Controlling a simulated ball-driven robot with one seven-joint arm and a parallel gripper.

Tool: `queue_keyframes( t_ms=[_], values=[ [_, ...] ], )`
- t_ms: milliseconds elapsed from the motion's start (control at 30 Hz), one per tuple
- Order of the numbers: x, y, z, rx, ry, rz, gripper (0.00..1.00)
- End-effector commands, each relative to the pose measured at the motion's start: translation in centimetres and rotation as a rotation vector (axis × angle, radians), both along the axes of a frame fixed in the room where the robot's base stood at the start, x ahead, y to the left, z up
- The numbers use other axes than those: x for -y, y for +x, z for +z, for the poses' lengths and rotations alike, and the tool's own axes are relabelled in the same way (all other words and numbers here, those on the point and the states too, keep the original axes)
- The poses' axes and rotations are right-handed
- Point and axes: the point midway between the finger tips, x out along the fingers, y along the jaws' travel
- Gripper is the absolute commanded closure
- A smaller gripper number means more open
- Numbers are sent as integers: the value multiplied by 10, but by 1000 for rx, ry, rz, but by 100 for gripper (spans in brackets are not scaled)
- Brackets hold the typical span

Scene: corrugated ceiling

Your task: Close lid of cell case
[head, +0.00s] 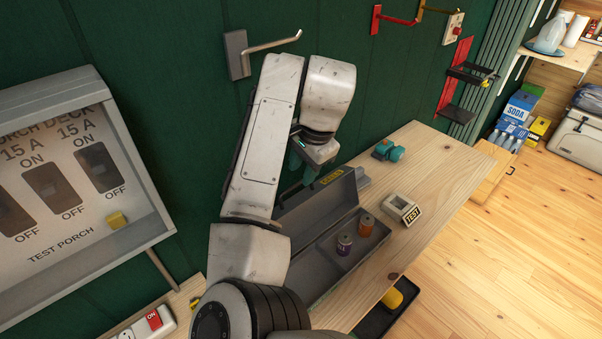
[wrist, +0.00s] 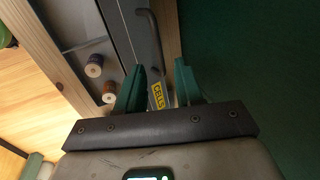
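The grey cell case (head: 322,290) sits on the wooden bench with its lid (head: 318,206) raised; a yellow CELLS label (head: 331,177) is at the lid's upper edge. Two cells, one orange-brown (head: 366,225) and one purple (head: 344,244), stand upright in the case. My gripper (head: 302,172) is at the back side of the raised lid, near its upper edge. In the wrist view its green fingers (wrist: 158,88) are spread apart, with the label (wrist: 157,96) showing between them and the lid's dark handle (wrist: 153,42) beyond. I cannot tell whether a finger touches the lid.
A small TEST device (head: 402,208) and a teal object (head: 388,150) stand on the bench (head: 440,170) right of the case. The green wall (head: 400,80) is close behind my arm, with a hook (head: 262,50) above. A switch panel (head: 70,180) hangs at left.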

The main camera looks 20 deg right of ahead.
Motion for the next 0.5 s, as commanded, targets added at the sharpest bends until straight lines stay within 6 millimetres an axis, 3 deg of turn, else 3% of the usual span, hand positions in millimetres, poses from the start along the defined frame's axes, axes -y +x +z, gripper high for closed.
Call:
queue_keyframes(
  t_ms=[200, 500],
  values=[
    [-2, 7, -25, 0, 0, 0, 64],
    [-3, 9, -33, 1, 1, -1, 64]
  ],
)
